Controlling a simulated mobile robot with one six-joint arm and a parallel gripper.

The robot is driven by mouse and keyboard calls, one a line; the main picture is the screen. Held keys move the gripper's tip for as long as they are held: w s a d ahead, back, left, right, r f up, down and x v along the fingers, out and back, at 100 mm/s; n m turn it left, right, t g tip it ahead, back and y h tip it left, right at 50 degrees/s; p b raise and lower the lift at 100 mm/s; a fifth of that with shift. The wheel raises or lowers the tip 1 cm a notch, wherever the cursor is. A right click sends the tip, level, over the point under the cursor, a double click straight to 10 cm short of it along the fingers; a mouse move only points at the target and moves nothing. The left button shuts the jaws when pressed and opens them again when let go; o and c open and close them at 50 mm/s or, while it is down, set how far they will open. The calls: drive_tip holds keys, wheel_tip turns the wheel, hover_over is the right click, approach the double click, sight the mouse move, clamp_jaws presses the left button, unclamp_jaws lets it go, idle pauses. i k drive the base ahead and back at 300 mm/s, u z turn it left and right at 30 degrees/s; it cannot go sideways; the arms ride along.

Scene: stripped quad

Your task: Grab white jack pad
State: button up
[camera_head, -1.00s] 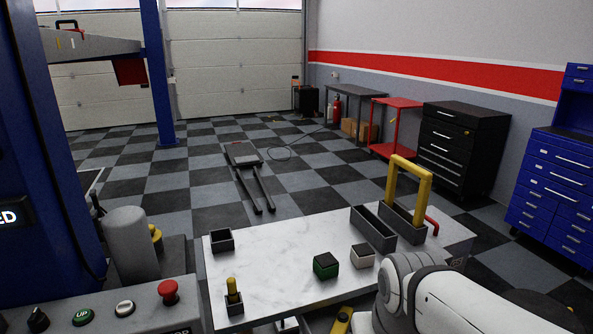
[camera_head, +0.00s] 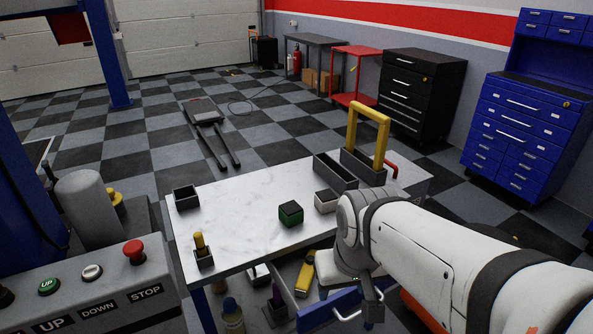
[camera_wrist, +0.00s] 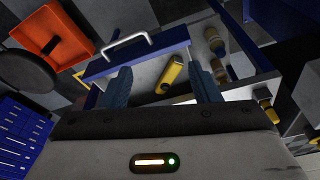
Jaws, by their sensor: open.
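The white jack pad (camera_head: 326,201) is a small block with a pale top and a dark lower part, standing on the white-topped table (camera_head: 235,215). A similar green block (camera_head: 291,213) is just left of it. My arm passes close to the right of the white pad. My gripper (camera_head: 372,309) hangs below tabletop level, by the front right of the table, apart from the pad. In the wrist view my gripper (camera_wrist: 162,88) has its fingers wide apart with nothing between them. The white pad cannot be made out in the wrist view.
A blue drawer (camera_head: 330,308) with a pale handle is pulled out below the table; a yellow tool (camera_head: 305,273) lies there. A dark tray (camera_head: 335,171) and a yellow arched frame (camera_head: 383,135) stand behind the pad. The tabletop's left middle is clear.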

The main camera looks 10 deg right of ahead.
sight(326, 200)
drive_tip(key=u, duration=2.9)
drive_tip(key=k, duration=1.4)
drive_tip(key=z, duration=1.65)
drive_tip(key=i, duration=1)
drive_tip(key=z, duration=0.1)
